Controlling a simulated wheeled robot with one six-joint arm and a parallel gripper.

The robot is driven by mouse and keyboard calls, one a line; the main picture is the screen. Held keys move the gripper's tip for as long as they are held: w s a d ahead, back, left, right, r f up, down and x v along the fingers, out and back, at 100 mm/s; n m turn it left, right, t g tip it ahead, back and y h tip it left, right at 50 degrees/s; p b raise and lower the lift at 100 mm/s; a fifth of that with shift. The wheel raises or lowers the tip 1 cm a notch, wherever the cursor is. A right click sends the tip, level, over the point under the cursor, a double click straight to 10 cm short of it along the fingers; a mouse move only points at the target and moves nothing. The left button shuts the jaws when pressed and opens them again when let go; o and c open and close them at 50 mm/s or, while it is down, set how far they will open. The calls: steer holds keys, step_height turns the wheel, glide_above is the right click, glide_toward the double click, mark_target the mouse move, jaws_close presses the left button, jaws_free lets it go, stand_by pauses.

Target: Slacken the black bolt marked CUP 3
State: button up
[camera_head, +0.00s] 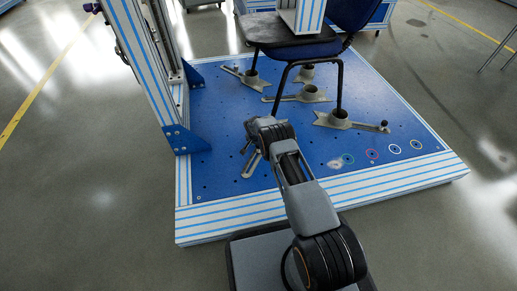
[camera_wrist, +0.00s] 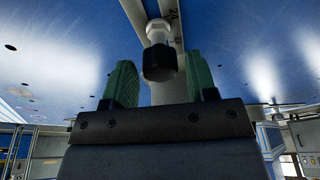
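In the wrist view a black bolt (camera_wrist: 160,62) with a pale collar sits on a grey slotted arm. My gripper (camera_wrist: 160,82) is open, with green pads on either side of the bolt and a visible gap at each pad. I cannot tell how deep the bolt lies between the pads. In the head view my gripper (camera_head: 249,132) is low over the front left of the blue platform, near a grey slotted clamp arm (camera_head: 252,165). My wrist hides the bolt there. No CUP 3 marking is readable.
A black and blue chair (camera_head: 300,48) stands on the blue platform (camera_head: 220,120). Other cups, such as the front right cup (camera_head: 340,119) with its black bolt (camera_head: 385,126), surround its legs. A striped upright frame (camera_head: 140,65) stands at left. Coloured rings (camera_head: 372,154) mark the front right.

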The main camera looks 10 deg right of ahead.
steer(key=c, duration=0.4)
steer(key=shift+n, duration=0.7)
steer(key=shift+n+y, duration=0.3)
steer(key=shift+n, duration=0.4)
steer(key=shift+d+n, duration=0.1)
steer(key=shift+n, duration=0.6)
steer(key=o, duration=0.6)
